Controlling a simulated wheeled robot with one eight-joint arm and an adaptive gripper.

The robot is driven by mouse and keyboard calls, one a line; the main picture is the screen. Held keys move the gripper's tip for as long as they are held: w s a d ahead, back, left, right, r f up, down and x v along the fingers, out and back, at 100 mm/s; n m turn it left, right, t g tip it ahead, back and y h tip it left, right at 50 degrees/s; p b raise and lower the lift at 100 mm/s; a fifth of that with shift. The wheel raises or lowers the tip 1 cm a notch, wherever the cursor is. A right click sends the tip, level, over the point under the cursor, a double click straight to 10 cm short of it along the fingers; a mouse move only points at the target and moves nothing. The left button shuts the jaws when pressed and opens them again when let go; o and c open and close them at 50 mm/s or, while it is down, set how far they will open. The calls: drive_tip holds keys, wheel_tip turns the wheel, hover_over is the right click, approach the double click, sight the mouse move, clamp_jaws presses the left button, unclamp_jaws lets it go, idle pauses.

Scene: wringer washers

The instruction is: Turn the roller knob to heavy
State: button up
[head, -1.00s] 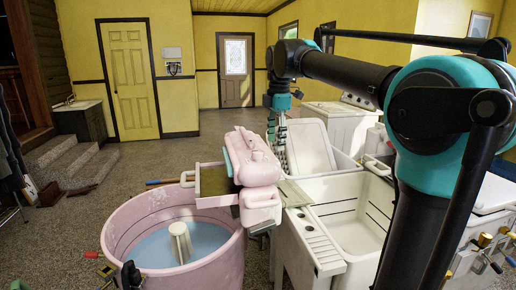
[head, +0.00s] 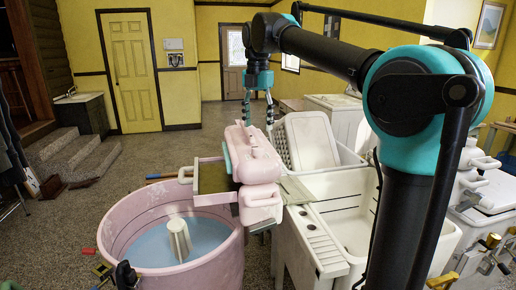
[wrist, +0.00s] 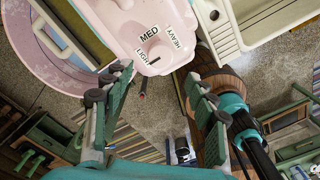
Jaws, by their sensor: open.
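The pink wringer head (head: 252,155) sits over the rim of the pink tub, upright in the head view. Its end face shows in the wrist view (wrist: 125,20), with the words LIGHT, MED and HEAVY around the roller knob (wrist: 160,51). The knob is pale like the housing, and I cannot tell which word it points to. My gripper (head: 257,108) hangs above and behind the wringer head. In the wrist view its two fingers (wrist: 158,85) are spread apart with nothing between them. The knob lies beyond the fingertips, apart from them.
The pink tub (head: 112,245) holds bluish water and a pale agitator. White sinks (head: 345,225) stand right of the wringer, with a white basket (head: 312,140) behind. More washers stand at far right. Open floor (head: 150,150) lies behind the tub.

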sight(258, 147)
wheel_tip(258, 147, down, 9)
drive_tip(key=shift+f, duration=0.1)
idle(0.4)
drive_tip(key=c, duration=1.2)
drive_tip(key=shift+o, duration=0.2)
